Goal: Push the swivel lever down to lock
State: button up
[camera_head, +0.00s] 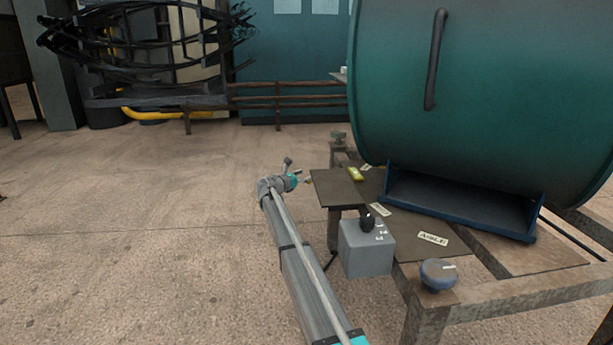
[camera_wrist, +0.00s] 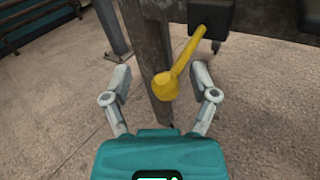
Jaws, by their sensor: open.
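The swivel lever (camera_wrist: 184,60) is a yellow bar with a round knob at its near end, seen in the wrist view. Its far end meets a dark block (camera_wrist: 212,18) at the upper right. The knob lies between the two fingers of my gripper (camera_wrist: 160,74), with a gap on each side. My gripper is open and holds nothing. In the head view my gripper (camera_head: 301,180) is beside the left edge of the bench.
A rusty bench leg (camera_wrist: 157,60) stands behind the lever. In the head view, a large green drum (camera_head: 480,90) sits on the bench, with a grey switch box (camera_head: 366,250) and a blue-grey knob (camera_head: 438,274) at the front. Floor to the left is clear.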

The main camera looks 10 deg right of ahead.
jog(key=v, duration=1)
